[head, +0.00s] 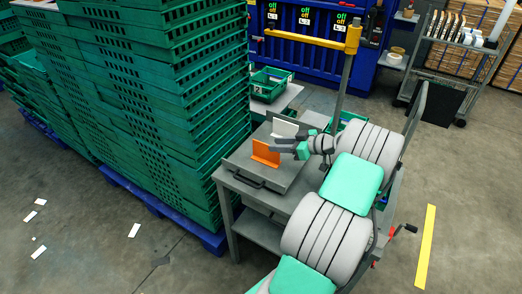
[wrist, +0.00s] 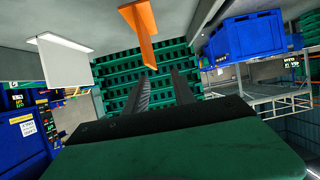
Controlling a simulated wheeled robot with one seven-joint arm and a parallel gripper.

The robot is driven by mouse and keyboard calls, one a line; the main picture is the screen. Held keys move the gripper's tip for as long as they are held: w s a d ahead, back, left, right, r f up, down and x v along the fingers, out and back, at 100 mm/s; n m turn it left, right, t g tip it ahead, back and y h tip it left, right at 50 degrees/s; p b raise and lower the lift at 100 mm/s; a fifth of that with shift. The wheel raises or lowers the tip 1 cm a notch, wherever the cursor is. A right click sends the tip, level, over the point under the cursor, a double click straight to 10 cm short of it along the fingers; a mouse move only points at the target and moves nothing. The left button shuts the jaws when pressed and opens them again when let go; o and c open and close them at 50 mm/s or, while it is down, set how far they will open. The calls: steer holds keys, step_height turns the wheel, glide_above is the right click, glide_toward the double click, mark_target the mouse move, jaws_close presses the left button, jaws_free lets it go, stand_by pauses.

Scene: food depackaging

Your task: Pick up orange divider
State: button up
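The orange divider (head: 265,154) stands upright on the grey tabletop of a small metal table. In the wrist view, which appears upside down, the orange divider (wrist: 147,35) hangs from the top, its free edge just ahead of the fingertips. My gripper (head: 273,145) is at the right of the divider, fingers pointing left. In the wrist view my gripper (wrist: 160,74) shows two dark fingers with a gap between them, open and empty. A white divider (head: 284,127) stands behind the orange one; the white divider also shows at the upper left of the wrist view (wrist: 65,64).
The metal table (head: 232,178) has a black handle on its front. Tall stacks of green crates (head: 165,100) stand close on the left, on a blue pallet (head: 150,200). A yellow-topped post (head: 352,40) rises behind my arm. The floor in front is mostly clear.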

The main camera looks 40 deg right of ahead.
steer(key=shift+w+d+f+b, duration=0.15)
steer(key=shift+w+f+b, duration=0.15)
steer(key=shift+f, duration=0.25)
steer(key=shift+w+d+f+b, duration=0.2)
steer(key=shift+w+f, duration=0.1)
steer(key=shift+f, duration=0.2)
steer(key=shift+w+a+r, duration=0.1)
steer(key=shift+w+a, duration=0.05)
steer(key=shift+a, duration=0.15)
steer(key=p, duration=0.3)
glide_above(262, 158)
step_height(262, 158, down, 3)
steer(key=shift+w+d+f, duration=0.1)
steer(key=shift+d+f, duration=0.05)
jaws_close()
